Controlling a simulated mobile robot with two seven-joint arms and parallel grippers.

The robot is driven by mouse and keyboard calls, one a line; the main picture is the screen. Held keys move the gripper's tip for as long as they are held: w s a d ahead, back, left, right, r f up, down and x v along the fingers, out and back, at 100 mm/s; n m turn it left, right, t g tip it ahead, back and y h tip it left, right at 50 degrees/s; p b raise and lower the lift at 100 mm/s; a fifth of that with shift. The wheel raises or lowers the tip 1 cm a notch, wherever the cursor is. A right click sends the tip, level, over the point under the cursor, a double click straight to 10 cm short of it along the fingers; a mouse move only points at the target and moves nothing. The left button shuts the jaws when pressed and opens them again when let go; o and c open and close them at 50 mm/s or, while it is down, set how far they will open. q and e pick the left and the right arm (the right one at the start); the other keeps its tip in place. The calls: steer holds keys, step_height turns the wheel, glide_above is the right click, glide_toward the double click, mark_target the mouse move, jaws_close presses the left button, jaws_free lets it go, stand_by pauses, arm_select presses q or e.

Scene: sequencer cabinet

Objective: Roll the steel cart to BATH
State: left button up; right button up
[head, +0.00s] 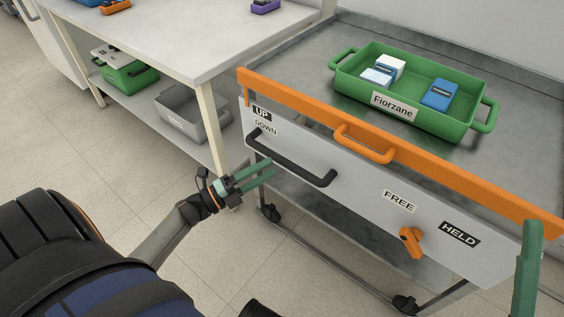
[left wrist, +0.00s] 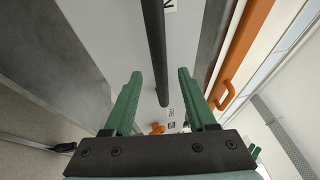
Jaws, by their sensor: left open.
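The steel cart (head: 370,195) stands on the right with a pale front panel and a black bar handle (head: 300,165), which also shows in the left wrist view (left wrist: 156,45). An orange lever (head: 411,243) sits low on the panel, between the labels FREE (head: 399,201) and HELD (head: 459,234), its grip hanging downward. My left gripper (head: 270,171) is open and empty, its green fingertips close to the handle's left part. In the wrist view the handle lies between the fingers' lines; contact cannot be told. A green finger of my right gripper (head: 528,268) shows at the right edge. No BATH sign is visible.
An orange rail (head: 470,180) with a small loop handle (head: 364,143) runs along the cart's top edge. A green tray (head: 450,125) labelled Fiorzane holds several packets on the cart top. A white table (head: 180,45) stands close on the left, with bins beneath. Floor shows in front.

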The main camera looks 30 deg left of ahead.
mark_target(282, 162)
arm_select(q)
steer(key=x, duration=0.5)
steer(key=shift+w+d+b, duration=0.1)
steer(key=shift+w+b, duration=0.05)
steer(key=shift+b, duration=0.15)
jaws_close()
stand_by(1.1)
